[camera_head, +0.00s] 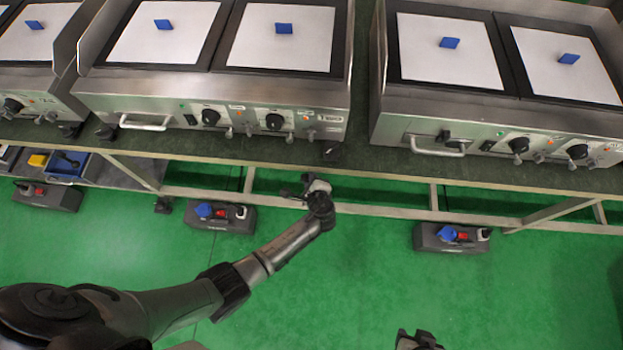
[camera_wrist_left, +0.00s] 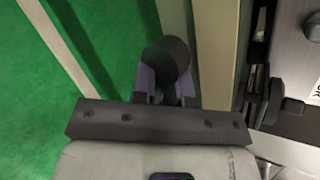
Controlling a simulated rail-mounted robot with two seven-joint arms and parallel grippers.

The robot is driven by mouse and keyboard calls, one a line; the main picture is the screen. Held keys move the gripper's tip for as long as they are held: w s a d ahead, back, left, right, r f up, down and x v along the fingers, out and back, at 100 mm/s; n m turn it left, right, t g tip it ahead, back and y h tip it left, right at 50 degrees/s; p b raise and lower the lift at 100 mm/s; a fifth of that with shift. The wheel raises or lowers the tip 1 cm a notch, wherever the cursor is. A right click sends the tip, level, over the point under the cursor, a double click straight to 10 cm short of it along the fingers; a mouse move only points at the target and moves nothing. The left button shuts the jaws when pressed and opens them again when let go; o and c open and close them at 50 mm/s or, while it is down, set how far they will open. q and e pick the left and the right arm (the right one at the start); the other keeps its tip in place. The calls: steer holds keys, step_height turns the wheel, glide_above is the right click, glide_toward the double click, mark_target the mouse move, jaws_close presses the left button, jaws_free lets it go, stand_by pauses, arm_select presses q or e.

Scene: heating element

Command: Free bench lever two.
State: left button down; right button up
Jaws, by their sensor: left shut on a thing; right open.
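My left gripper (camera_head: 307,182) is at the front of the workbench, just below its front edge in the head view. In the left wrist view, the purple-grey fingers (camera_wrist_left: 168,88) are shut on a dark, round-ended piece (camera_wrist_left: 168,58), which appears to be a bench lever. The rest of that lever is hidden by the fingers and hand, and its number cannot be read. My right gripper (camera_head: 418,341) is partly in view at the bottom edge of the head view, open, away from the bench.
Several griddles with white plates and blue tabs stand on the bench (camera_head: 370,165). A bench rail (camera_wrist_left: 217,45) runs close beside the left fingers. The floor in front is clear.

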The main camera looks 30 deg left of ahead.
arm_select(q)
steer(key=c, duration=1.1)
jaws_free()
steer(key=shift+c, duration=0.2)
steer(key=p+v, duration=0.5)
steer(key=v, duration=0.8)
steer(key=shift+s+d+r, duration=0.2)
steer(key=shift+s, duration=0.05)
